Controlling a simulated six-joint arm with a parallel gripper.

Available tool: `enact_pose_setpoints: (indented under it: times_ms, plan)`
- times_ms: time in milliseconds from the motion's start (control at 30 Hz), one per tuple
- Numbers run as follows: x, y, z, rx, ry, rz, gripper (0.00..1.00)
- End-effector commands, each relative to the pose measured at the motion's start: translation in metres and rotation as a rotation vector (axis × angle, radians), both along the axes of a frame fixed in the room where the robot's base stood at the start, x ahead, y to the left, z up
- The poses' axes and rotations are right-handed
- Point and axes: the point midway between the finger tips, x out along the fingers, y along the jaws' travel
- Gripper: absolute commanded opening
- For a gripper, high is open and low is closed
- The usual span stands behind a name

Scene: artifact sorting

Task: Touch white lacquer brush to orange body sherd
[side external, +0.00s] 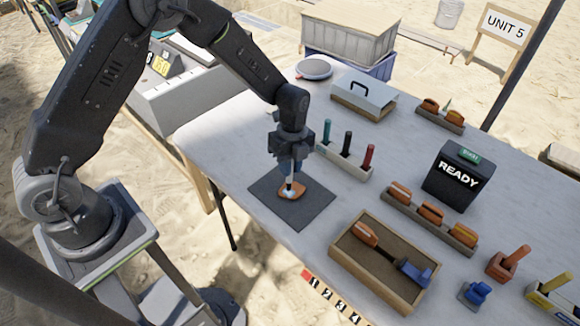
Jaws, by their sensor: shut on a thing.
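My gripper (290,164) points straight down over the dark grey mat (263,205). It is shut on the white lacquer brush (289,186), held upright. The orange body sherd (301,196) lies on the mat directly below. The brush's lower end appears to meet the sherd's top, where a pale area shows. I cannot tell for sure whether they touch. The upper part of the brush is hidden by the fingers.
A white holder (358,172) with teal, black and red-handled tools stands just right of my gripper. A wooden tray (345,273) with a sherd and a blue-ended tool lies in front. Sherd racks (460,242) and a dark READY box (455,178) are further right.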

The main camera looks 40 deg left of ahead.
Motion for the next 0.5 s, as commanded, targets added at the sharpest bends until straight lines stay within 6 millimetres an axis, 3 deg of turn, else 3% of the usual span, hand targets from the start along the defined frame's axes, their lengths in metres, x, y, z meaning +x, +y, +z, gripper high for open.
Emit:
enact_pose_setpoints:
  times_ms: [500]
  plan:
    - [0.000,0.000,0.031,0.000,-0.001,0.000,0.00]
